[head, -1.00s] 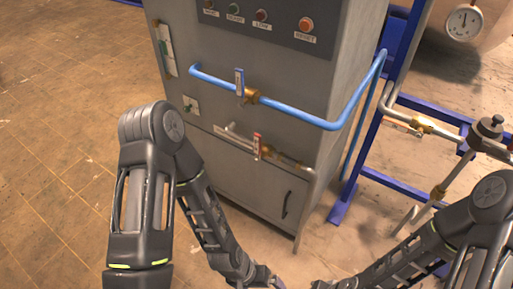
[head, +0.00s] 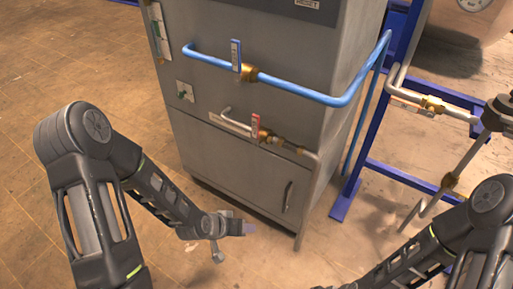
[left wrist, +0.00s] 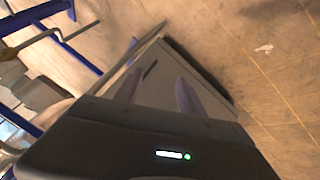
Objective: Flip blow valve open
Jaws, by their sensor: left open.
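Two lever valves are on the front of the grey cabinet in the head view. One has an upright blue lever (head: 236,55) on a blue pipe. Below it, one has an upright red lever (head: 255,126) on a short metal pipe. I cannot read which one is the blow valve. My left gripper (head: 246,227) is in front of the cabinet's lower part, below both levers and apart from them. It is open and empty; its two fingers also show in the left wrist view (left wrist: 158,93). Of my right gripper, only a bit shows at the bottom edge (head: 320,287); its jaws are hidden.
The grey cabinet (head: 215,155) has a lower door with a dark handle (head: 287,196). The blue pipe (head: 300,92) wraps around its right corner. A blue frame (head: 345,200) with metal piping and brass fittings (head: 432,104) stands at right. The floor at left is clear.

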